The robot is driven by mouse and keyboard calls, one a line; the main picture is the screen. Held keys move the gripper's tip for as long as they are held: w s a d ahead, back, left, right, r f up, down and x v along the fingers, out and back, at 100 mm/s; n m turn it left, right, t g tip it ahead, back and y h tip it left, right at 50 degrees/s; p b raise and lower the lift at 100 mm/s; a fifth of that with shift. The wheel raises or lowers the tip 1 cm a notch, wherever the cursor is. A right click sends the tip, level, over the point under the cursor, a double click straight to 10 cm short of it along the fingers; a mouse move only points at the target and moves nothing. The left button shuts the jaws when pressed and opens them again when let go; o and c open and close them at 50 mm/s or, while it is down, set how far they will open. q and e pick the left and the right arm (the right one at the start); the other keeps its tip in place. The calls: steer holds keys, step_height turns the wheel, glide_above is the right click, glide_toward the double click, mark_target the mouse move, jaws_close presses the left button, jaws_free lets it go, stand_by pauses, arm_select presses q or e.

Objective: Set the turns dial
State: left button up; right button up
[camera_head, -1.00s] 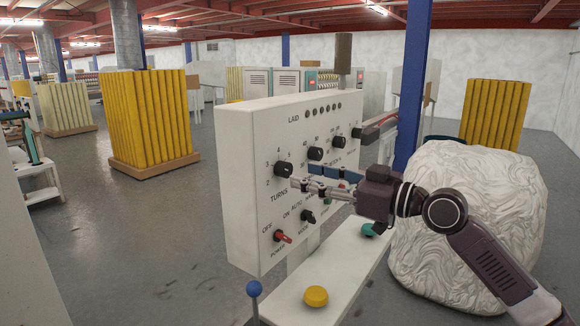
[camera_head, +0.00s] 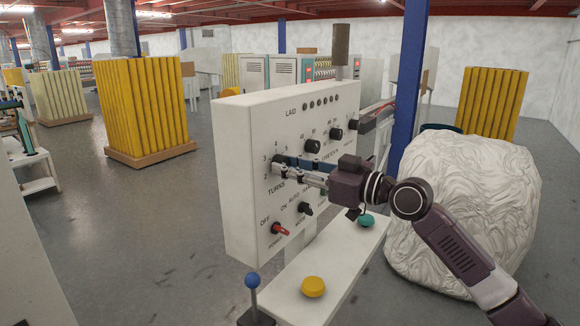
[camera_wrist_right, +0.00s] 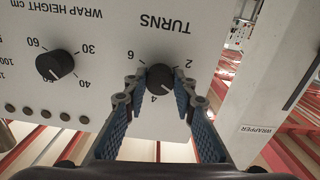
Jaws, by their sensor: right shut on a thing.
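The turns dial (camera_wrist_right: 160,79) is a small black knob with a pale pointer mark, under the upside-down word TURNS in the right wrist view. Numbers 2, 4 and 6 show around it. My right gripper (camera_wrist_right: 158,84) is shut on this dial, with one blue-padded finger on each side. In the head view my right gripper (camera_head: 277,168) reaches in from the right to the white control panel (camera_head: 240,200), and its fingers cover most of the dial. The pointer's exact setting is hard to read. My left gripper does not show.
Close by on the panel are the wrap height knob (camera_wrist_right: 55,65), a red power switch (camera_head: 280,229) and a black mode knob (camera_head: 305,208). Below are a yellow button (camera_head: 313,287), a green button (camera_head: 366,220) and a blue-balled lever (camera_head: 252,280). A white wrapped bale (camera_head: 465,215) stands right.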

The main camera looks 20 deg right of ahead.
steer(key=shift+m, duration=0.3)
jaws_close()
steer(key=shift+r+m+p, duration=0.1)
steer(key=shift+m+p, duration=3.6)
steer(key=shift+m, duration=1.8)
steer(key=o, duration=1.1)
jaws_free()
steer(key=shift+s, duration=0.1)
